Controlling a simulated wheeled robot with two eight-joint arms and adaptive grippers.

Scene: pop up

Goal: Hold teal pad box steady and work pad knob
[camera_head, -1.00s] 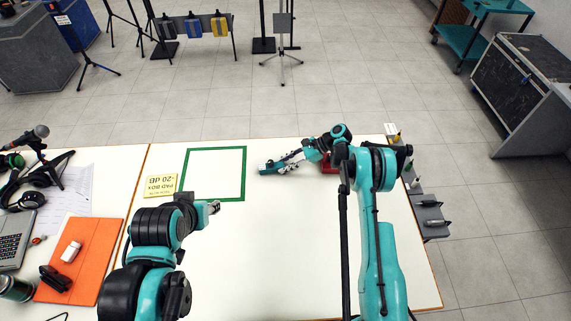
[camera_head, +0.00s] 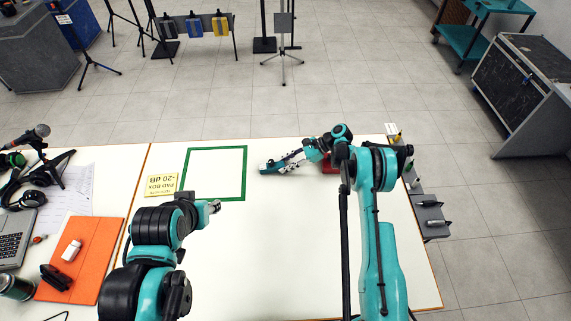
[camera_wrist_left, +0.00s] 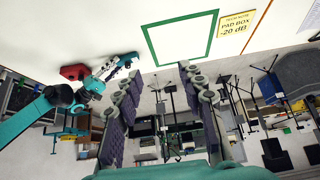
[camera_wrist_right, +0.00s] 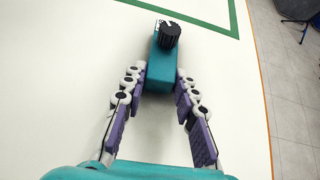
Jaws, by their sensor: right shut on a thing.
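The teal pad box (camera_wrist_right: 160,68) lies on the white table in the right wrist view, with a black ribbed knob (camera_wrist_right: 170,36) at its far end. It also shows small in the head view (camera_head: 266,168), just right of the green outlined square. My right gripper (camera_wrist_right: 162,82) is shut on the near part of the pad box, a finger on each side. My left gripper (camera_head: 215,206) is in the air below the green square in the head view. In the left wrist view its fingers (camera_wrist_left: 155,72) are wide apart with nothing between them.
A green square outline (camera_head: 246,172) is marked on the table, with a yellow "PAD BOX -20 dB" note (camera_head: 161,185) beside it. An orange folder (camera_head: 88,250) and laptop (camera_head: 18,235) lie at left. The table's middle is clear.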

